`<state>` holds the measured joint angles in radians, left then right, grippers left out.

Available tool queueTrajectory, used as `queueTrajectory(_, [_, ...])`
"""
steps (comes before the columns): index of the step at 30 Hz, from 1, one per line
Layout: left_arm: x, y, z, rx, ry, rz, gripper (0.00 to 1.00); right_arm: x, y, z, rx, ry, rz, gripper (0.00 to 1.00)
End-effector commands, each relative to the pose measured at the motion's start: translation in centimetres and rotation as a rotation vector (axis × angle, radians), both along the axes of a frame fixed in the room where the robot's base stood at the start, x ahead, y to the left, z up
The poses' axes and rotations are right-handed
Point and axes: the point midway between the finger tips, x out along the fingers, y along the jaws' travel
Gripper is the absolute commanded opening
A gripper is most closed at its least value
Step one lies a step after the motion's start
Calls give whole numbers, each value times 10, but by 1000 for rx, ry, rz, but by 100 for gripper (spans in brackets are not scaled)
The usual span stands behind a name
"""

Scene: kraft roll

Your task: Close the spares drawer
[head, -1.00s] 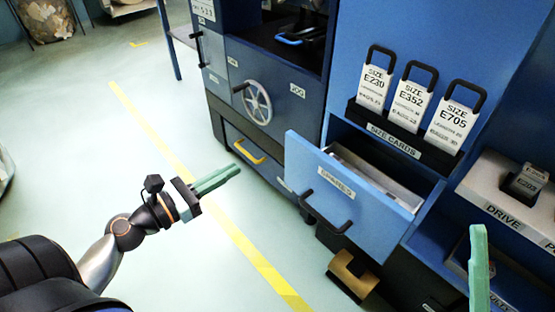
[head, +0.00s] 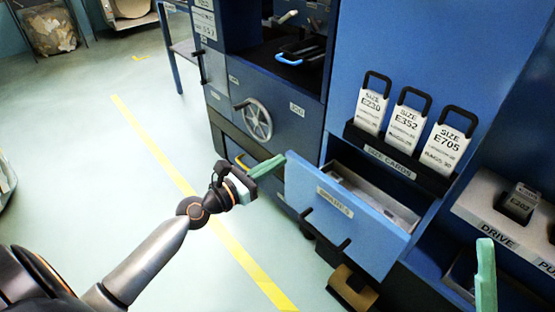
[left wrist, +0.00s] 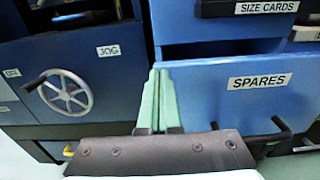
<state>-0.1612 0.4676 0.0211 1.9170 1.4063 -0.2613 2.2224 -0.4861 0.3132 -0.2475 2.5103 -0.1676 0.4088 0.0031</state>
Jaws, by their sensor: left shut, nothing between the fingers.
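The blue spares drawer (head: 342,217), labelled SPARES, stands pulled out of the cabinet, its inside partly in view. Its front also fills the right of the left wrist view (left wrist: 225,110). Its dark handle (left wrist: 270,134) sticks out from the front. My left gripper (head: 270,166) is shut and empty, its green fingers at the upper left corner of the drawer front. In the left wrist view the fingertips overlap the left edge of that front; I cannot tell if they touch it. One green finger of my right gripper (head: 485,275) shows at the lower right, apart from the drawer.
Size cards (head: 410,122) stand in a black holder above the drawer. A handwheel (head: 257,122) and a yellow handle (head: 243,161) are on the dark cabinet to the left. A drive panel (head: 490,228) juts out at the right.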

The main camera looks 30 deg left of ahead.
Motion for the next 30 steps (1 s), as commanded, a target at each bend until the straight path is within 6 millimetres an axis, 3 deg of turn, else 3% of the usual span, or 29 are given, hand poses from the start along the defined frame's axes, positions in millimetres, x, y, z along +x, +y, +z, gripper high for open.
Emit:
queueTrajectory(17, [11,-4,0,-2,1,0,0,0,0,1,-2,-3,-2,86])
queueTrajectory(20, [21,-7,2,-3,-1,2,0,0,0,5,-4,-4,-5,86])
queueTrajectory(30, [87,-31,1,-5,-1,1,0,0,-2,16,-7,-18,-21,86])
